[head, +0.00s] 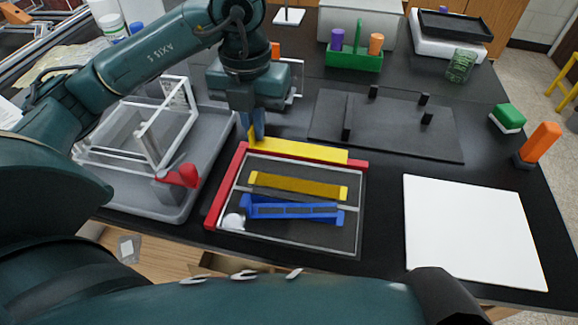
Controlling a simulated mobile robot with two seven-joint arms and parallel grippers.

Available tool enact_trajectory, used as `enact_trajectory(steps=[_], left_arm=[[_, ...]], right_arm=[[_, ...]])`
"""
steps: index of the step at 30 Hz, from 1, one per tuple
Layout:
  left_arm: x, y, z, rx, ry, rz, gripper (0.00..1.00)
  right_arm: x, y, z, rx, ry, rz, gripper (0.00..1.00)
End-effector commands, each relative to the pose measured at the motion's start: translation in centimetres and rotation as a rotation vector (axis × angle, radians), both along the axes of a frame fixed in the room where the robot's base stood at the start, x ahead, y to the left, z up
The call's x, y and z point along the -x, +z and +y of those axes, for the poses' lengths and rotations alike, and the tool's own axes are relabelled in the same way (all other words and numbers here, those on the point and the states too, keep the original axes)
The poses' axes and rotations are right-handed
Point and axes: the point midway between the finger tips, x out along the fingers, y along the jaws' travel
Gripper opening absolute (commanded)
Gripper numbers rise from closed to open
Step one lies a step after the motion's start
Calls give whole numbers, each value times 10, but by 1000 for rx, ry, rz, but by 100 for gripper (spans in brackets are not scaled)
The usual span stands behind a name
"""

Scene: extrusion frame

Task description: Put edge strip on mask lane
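A shallow dark tray (352,222) with a pale rim lies at the front middle. A long yellow strip (312,151) runs along its far edge, with a raised left end. Red pieces (226,190) line its left side and far right corner. Inside lie a shorter yellow strip (297,187) and a blue open-framed strip (295,211). I cannot tell which of these is the edge strip or the mask lane. My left gripper (255,132) points down at the long yellow strip's left end; its finger gap is unclear. My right gripper is not in view.
A grey tray (150,205) holding a white frame (150,125) stands left. Behind are a black fixture plate (385,125) with posts and a green caddy (354,60). A white board (470,230) lies right, with green and orange blocks beyond.

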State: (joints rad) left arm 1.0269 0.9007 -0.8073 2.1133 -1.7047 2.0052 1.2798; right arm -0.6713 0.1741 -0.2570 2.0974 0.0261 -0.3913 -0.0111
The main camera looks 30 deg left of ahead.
Motion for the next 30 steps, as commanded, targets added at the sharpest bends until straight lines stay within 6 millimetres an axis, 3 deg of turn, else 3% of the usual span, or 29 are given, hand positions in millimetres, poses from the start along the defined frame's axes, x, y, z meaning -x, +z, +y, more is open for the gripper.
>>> enact_trajectory(steps=[7, 21, 30], left_arm=[[1, -44, 0, -1, 15, 5, 0], [1, -95, 0, 0, 12, 3, 0], [0, -99, 0, 0, 12, 0, 0]], right_arm=[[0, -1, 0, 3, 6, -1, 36], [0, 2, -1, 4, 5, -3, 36], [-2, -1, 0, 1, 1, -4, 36]])
